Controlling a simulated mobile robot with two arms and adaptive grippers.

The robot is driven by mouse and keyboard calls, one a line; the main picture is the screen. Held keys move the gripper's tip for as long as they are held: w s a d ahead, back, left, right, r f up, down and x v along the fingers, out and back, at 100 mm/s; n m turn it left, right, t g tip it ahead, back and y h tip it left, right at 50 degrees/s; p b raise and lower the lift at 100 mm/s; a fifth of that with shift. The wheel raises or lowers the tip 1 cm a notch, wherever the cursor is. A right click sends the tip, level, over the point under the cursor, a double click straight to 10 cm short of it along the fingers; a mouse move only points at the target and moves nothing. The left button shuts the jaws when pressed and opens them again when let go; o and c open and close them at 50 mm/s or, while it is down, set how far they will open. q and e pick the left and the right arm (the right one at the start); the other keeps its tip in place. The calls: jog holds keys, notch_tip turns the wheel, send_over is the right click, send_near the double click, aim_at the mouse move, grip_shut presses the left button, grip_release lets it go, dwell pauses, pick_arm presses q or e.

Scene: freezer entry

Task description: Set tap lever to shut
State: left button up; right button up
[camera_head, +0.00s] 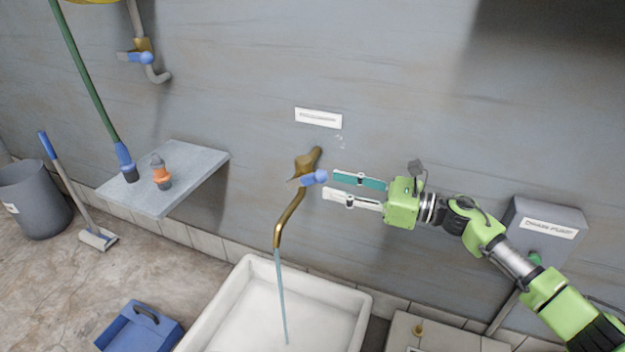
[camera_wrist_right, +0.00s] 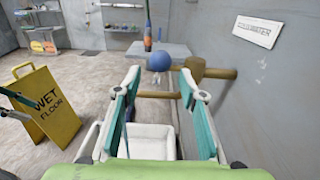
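The brass tap (camera_head: 291,205) sticks out from the grey wall above a white sink, and a stream of water runs from its spout. Its lever has a blue knob (camera_head: 315,178), which points right toward my right gripper (camera_head: 333,185). The right gripper is open and empty, with its fingertips just right of the knob. In the right wrist view the blue knob (camera_wrist_right: 159,61) shows ahead, between and beyond the two fingers, with the brass tap body (camera_wrist_right: 195,75) beside it. I cannot tell whether a finger touches the knob.
The white sink (camera_head: 249,271) stands below the tap. A grey shelf (camera_head: 202,164) holds an orange and grey item at left. A second tap with a blue handle (camera_head: 138,58) is at upper left. A grey box (camera_head: 541,226) is at right. A yellow wet-floor sign (camera_wrist_right: 45,105) stands left.

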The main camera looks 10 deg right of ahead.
aim_at(312, 183)
jog(key=x, duration=0.6)
jog(key=shift+w+a, duration=0.25)
jog(key=shift+a, duration=0.05)
grip_shut()
jog(key=shift+f, duration=0.1)
